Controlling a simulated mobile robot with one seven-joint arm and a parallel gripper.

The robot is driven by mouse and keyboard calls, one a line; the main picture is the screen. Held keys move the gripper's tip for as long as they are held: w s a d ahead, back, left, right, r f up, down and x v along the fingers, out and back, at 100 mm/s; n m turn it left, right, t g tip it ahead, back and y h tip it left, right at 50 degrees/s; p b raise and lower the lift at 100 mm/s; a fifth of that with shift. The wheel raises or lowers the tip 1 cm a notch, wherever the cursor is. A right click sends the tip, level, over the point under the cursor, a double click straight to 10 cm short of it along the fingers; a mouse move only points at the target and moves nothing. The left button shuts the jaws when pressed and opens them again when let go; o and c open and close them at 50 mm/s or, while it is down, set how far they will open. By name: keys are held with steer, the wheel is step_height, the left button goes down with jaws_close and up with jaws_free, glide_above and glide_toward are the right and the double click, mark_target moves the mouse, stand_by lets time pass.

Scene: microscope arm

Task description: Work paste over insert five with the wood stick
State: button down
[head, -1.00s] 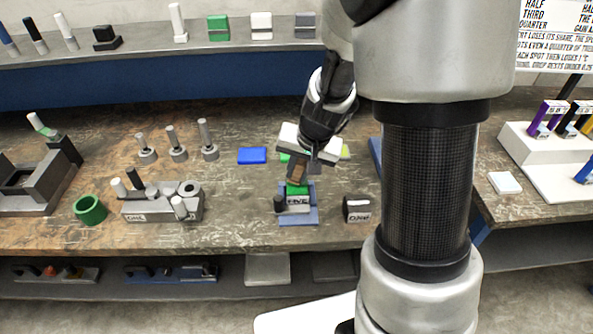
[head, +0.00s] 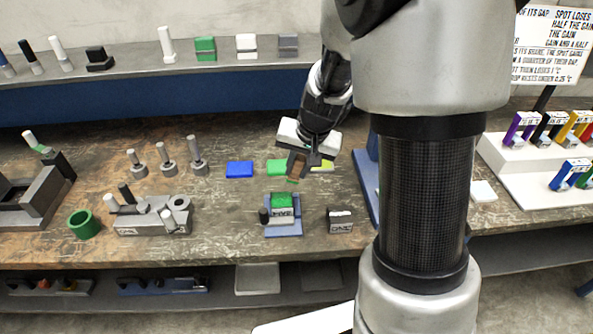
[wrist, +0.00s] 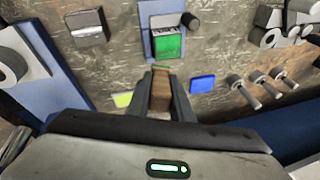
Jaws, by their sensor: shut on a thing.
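Insert five (head: 283,217) is a grey block labelled FIVE, sitting on a blue base (head: 284,232) with a dark knob at its left. Green paste (head: 284,201) covers its top, and this green face also shows in the wrist view (wrist: 168,46). My gripper (head: 308,163) is shut on the brown wood stick (head: 297,164). The stick also shows between the fingers in the wrist view (wrist: 161,88), with a thin green smear at its tip. The stick points down and is held apart from the insert, above and behind it.
Flat blue (head: 240,169), green (head: 276,167) and yellow (head: 322,166) pads lie near the stick. A grey fixture with pegs (head: 152,215) and a green ring (head: 84,224) are at the left.

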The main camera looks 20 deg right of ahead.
steer(key=shift+r+p, duration=0.7)
steer(key=shift+r, duration=0.55)
steer(key=shift+f+b, duration=0.6)
steer(key=shift+b, duration=0.1)
steer(key=shift+r, duration=0.15)
